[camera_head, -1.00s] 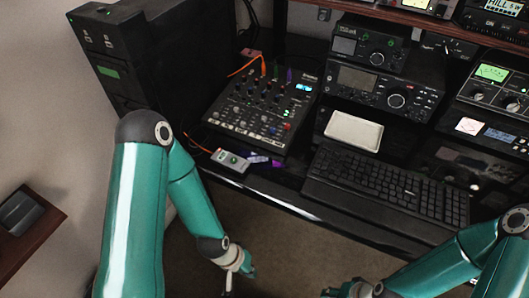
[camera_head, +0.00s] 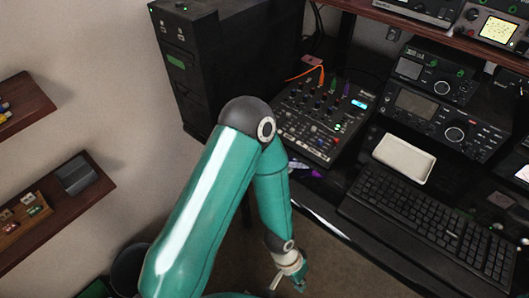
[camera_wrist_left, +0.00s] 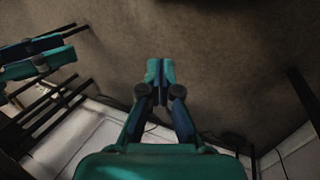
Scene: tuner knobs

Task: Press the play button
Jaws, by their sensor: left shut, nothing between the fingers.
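I cannot make out a button marked play in these views. A black mixer (camera_head: 322,122) with several knobs and a small lit display sits on the desk, beyond my left arm. My left gripper (camera_head: 290,284) hangs low in front of the desk edge, apart from the equipment. In the left wrist view my left gripper (camera_wrist_left: 160,72) is shut and empty, its fingertips together above the brown floor. My left arm hides part of the desk in front of the mixer. My right gripper is not in the head view.
A black keyboard (camera_head: 428,226) and a white tray (camera_head: 403,158) lie to the right of the mixer. Radios (camera_head: 440,112) stand behind them. A tall black cabinet (camera_head: 215,62) stands left of the mixer. Wooden shelves (camera_head: 75,212) line the left wall.

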